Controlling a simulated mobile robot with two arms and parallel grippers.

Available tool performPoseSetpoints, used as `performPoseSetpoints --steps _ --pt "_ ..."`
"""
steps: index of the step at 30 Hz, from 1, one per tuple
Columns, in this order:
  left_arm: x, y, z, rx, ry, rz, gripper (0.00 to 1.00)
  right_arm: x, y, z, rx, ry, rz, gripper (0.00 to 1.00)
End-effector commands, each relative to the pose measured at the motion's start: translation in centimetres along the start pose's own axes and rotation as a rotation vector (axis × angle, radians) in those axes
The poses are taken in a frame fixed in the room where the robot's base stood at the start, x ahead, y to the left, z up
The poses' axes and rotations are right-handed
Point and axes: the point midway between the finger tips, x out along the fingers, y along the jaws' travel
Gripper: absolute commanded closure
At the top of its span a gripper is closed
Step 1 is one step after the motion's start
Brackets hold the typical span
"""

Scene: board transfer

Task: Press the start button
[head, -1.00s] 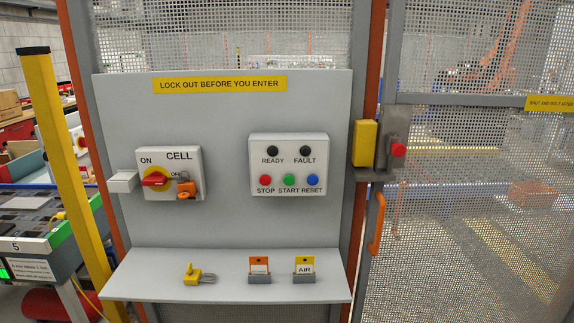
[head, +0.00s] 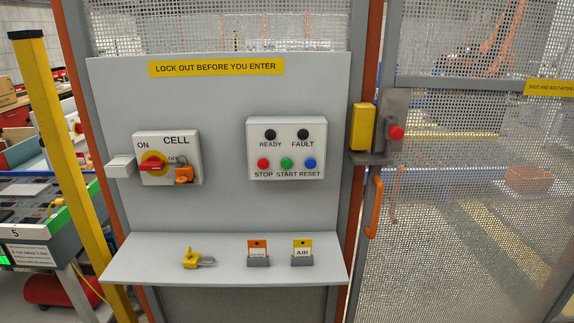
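The green START button (head: 287,163) sits in the lower row of a white control box (head: 286,137) on a grey panel. The red STOP button (head: 263,163) is to its left and the blue RESET button (head: 310,163) to its right. Above them are dark READY (head: 270,135) and FAULT (head: 303,135) lamps, both looking unlit. Neither of my grippers is in view, and nothing covers the buttons.
Left of the box is the CELL switch (head: 153,163) with an orange padlock (head: 183,174). A shelf (head: 225,272) below juts out, holding a yellow padlock (head: 192,259) and two tags. A mesh gate with an orange handle (head: 374,207) is at right; a yellow post (head: 60,150) stands left.

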Motion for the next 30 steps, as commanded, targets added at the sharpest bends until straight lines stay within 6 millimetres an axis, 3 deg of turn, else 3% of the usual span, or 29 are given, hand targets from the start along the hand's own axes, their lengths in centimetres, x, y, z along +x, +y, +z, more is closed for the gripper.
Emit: performPoseSetpoints --steps 1,7,30 --pt "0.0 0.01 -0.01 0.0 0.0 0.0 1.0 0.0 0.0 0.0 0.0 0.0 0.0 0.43" --pt "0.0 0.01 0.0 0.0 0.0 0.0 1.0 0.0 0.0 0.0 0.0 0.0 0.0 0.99" --pt "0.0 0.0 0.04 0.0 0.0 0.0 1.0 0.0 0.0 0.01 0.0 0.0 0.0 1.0"
